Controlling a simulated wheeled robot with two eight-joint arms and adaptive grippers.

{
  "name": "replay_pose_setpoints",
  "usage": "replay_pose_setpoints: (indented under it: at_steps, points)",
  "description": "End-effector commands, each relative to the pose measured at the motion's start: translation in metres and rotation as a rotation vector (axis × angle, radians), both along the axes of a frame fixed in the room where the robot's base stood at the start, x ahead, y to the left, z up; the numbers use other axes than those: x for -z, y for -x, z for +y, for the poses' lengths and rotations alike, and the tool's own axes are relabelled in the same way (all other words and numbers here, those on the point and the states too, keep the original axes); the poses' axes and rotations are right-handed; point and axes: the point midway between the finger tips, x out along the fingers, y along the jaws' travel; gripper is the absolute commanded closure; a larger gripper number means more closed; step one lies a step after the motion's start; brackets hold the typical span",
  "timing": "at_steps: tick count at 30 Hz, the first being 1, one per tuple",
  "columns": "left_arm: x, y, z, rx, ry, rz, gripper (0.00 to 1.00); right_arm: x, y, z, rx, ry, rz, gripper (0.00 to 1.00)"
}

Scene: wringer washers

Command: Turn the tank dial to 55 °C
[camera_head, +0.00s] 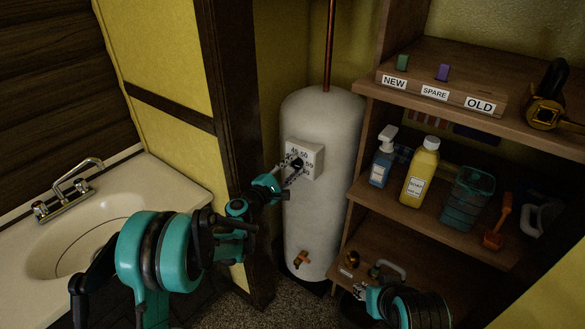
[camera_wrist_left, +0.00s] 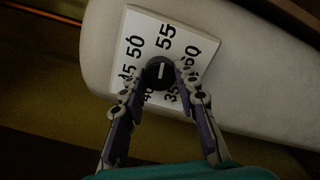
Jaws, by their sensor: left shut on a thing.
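The white tank (camera_head: 318,225) stands in the corner with a square white dial plate (camera_head: 316,158) on its upper front. In the left wrist view the plate (camera_wrist_left: 134,35) shows black numbers, among them 45, 50, 55 and 60. The round black dial knob (camera_wrist_left: 160,72) has a short white line running roughly up and down in that picture; 55 lies above it, slightly right. My left gripper (camera_head: 292,172) reaches the plate. Its fingers (camera_wrist_left: 161,82) are shut on the knob from both sides. My right gripper (camera_head: 361,292) is low at the bottom; its fingers are unclear.
A sink (camera_head: 100,235) with a tap is at left. A dark wooden post (camera_head: 232,90) stands beside the tank. At right, shelves (camera_head: 440,215) hold a blue spray bottle (camera_head: 382,160), a yellow bottle (camera_head: 420,175) and a teal basket (camera_head: 467,200). A copper pipe (camera_head: 330,45) rises above the tank.

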Motion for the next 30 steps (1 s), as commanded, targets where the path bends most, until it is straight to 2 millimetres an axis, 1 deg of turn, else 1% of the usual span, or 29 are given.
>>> replay_pose_setpoints:
  at_steps: [2, 3, 5, 14, 17, 20, 30]
  points:
    - [0.0, 0.0, 0.0, 0.001, 0.0, 0.0, 0.99, 0.0, 0.0, 0.0, 0.0, 0.0, 0.0, 0.6]
    - [0.0, 0.0, 0.0, 0.001, 0.0, 0.0, 0.65, 0.0, 0.0, 0.0, 0.0, 0.0, 0.0, 0.6]
    - [0.0, 0.0, 0.0, 0.001, 0.0, 0.0, 0.49, 0.0, 0.0, 0.0, 0.0, 0.0, 0.0, 0.6]
    - [0.0, 0.001, 0.0, 0.0, 0.001, 0.001, 0.49, 0.0, 0.0, 0.0, 0.0, 0.0, 0.0, 0.6]
    - [0.0, 0.005, 0.004, 0.0, 0.001, 0.001, 0.49, 0.0, 0.0, 0.0, 0.0, 0.0, 0.0, 0.6]
    - [0.0, 0.017, 0.013, -0.001, 0.001, 0.001, 0.49, 0.0, 0.0, 0.0, 0.0, 0.0, 0.0, 0.6]
    - [0.0, 0.075, 0.055, -0.001, 0.001, 0.0, 0.49, 0.0, 0.0, 0.0, 0.0, 0.0, 0.0, 0.6]
